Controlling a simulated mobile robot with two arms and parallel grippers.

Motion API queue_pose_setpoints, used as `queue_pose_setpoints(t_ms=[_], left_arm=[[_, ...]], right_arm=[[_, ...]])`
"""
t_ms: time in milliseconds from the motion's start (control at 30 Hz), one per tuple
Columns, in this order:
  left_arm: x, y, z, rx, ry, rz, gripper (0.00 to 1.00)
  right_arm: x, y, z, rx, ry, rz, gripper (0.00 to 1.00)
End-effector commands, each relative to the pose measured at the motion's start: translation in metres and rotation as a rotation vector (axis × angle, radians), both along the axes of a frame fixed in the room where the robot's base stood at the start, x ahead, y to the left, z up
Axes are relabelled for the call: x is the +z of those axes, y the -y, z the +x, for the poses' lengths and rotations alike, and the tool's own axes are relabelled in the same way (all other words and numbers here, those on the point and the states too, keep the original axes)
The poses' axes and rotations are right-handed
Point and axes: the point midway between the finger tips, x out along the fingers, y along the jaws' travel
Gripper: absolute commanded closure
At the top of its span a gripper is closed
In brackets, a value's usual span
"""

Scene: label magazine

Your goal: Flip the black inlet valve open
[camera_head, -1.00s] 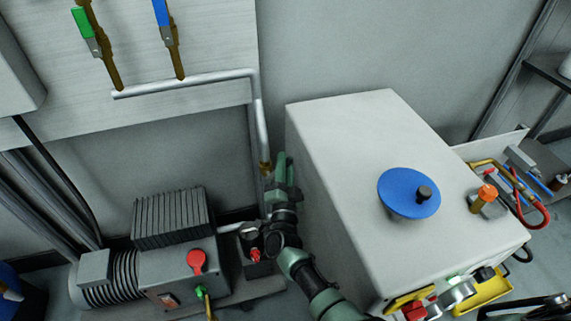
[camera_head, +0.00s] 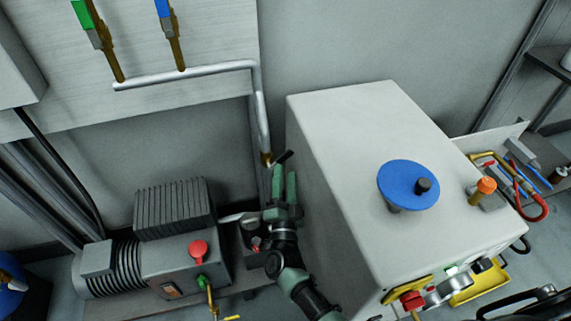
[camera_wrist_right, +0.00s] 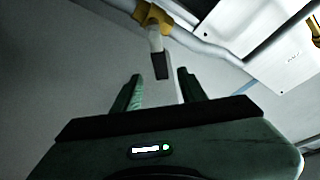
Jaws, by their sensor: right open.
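The black inlet valve handle (camera_head: 284,157) sticks out to the right beside a brass fitting (camera_head: 266,159) at the lower end of a grey pipe (camera_head: 262,115). My right gripper (camera_head: 285,178) is just below it in the head view, between the pump side and the white cabinet. In the right wrist view, the black handle (camera_wrist_right: 160,66) reaches from the brass fitting (camera_wrist_right: 152,17) toward the gap between the open fingers of the gripper (camera_wrist_right: 160,80). I see no clear contact between fingers and handle. My left gripper is not in view.
The white cabinet (camera_head: 350,130) with a blue knob disc (camera_head: 407,186) stands close to the right of my gripper. A motor pump (camera_head: 178,265) with a red knob (camera_head: 198,250) is at lower left. Green (camera_head: 82,14) and blue (camera_head: 163,8) valve levers are on the wall panel.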

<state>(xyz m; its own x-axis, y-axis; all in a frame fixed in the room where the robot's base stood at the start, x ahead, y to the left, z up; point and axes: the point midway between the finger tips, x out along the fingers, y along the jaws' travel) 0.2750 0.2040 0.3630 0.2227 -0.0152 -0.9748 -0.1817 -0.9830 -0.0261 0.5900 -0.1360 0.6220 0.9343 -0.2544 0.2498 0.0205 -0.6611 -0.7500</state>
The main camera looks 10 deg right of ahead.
Motion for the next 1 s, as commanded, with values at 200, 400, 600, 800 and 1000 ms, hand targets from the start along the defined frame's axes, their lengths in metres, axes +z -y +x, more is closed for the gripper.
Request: queue_pose_setpoints(t_ms=[200,400,600,800,1000], left_arm=[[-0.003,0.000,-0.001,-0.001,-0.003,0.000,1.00],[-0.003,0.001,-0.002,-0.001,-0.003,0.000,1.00],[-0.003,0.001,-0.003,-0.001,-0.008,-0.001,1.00],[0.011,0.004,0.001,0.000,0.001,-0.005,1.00],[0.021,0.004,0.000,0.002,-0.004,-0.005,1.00]], right_arm=[[-0.002,-0.002,-0.009,0.000,0.002,0.001,0.58],[-0.002,-0.002,-0.009,-0.001,0.001,0.001,0.69],[-0.001,0.013,-0.012,-0.037,-0.007,0.128,1.00],[-0.005,0.037,-0.022,-0.089,-0.025,0.446,1.00],[-0.007,0.045,-0.031,-0.099,-0.037,0.762,1.00]])
